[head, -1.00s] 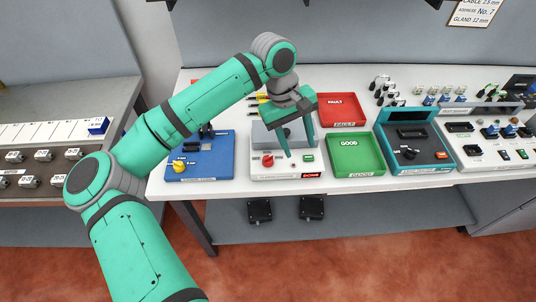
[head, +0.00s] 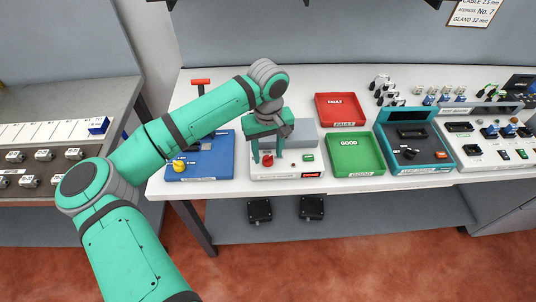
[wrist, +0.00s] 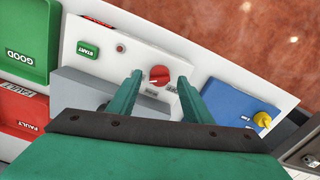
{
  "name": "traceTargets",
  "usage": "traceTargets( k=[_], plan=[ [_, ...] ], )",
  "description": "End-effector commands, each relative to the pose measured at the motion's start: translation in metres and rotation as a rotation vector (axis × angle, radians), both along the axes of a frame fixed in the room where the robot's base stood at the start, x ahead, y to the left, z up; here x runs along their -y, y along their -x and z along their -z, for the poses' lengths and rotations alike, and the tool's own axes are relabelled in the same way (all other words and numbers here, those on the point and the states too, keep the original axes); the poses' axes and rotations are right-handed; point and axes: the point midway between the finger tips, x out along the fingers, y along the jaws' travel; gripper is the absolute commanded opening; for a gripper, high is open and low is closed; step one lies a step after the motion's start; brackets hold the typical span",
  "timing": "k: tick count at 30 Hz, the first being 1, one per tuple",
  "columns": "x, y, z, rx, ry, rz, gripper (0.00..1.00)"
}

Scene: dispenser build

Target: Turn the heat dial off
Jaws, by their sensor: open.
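The heat dial is a red knob (head: 267,160) on the front of a white station (head: 285,173) with a grey block behind it. In the wrist view the red knob (wrist: 159,75) shows between and just beyond the fingertips, with small labels beside it that I cannot read. My gripper (head: 265,156) is open, its two green fingers reaching down at the dial, one towards each side. It also shows in the wrist view (wrist: 156,76). I see no clear contact between the fingers and the knob.
A green START button (wrist: 87,49) and a small red lamp (wrist: 121,48) are on the same panel. A blue station with a yellow knob (head: 179,165) stands at left. Green GOOD (head: 357,168) and red FAULT (head: 341,122) trays are at right.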

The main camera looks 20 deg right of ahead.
Motion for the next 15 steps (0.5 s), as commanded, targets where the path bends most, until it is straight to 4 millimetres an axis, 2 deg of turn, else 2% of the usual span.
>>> traceTargets(
  k=[6, 14, 15],
  plan=[
    [0.000, 0.000, 0.015, 0.000, 0.001, 0.000, 0.45],
    [0.000, 0.000, 0.016, 0.001, 0.000, 0.000, 0.45],
    [0.000, 0.000, 0.016, 0.001, 0.000, 0.000, 0.43]
  ],
)
